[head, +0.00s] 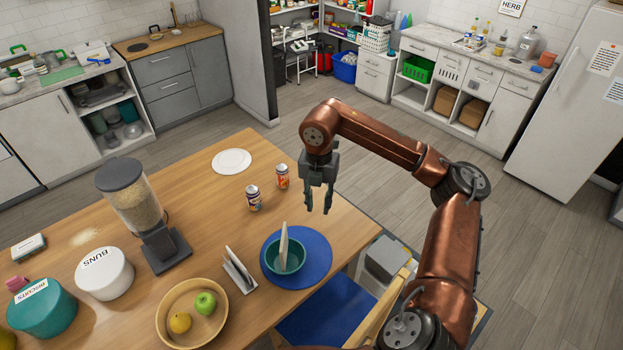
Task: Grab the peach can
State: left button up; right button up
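Two small drink cans stand upright on the wooden table. One is an orange can (282,177), the colour closest to peach. The other is a darker blue and orange can (253,199), nearer and to the left. Their labels are too small to read. My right gripper (319,204) points down, to the right of the orange can and apart from it. Its fingers are spread with nothing between them. My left gripper is not in view.
A white plate (231,161) lies behind the cans. A teal bowl (275,259) on a blue round mat (317,262) is in front of my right gripper. A cereal dispenser (133,200) stands left. A fruit bowl (165,318) and a napkin holder (239,272) are nearer.

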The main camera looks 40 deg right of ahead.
aim_at(282, 170)
jog(key=z, duration=1.05)
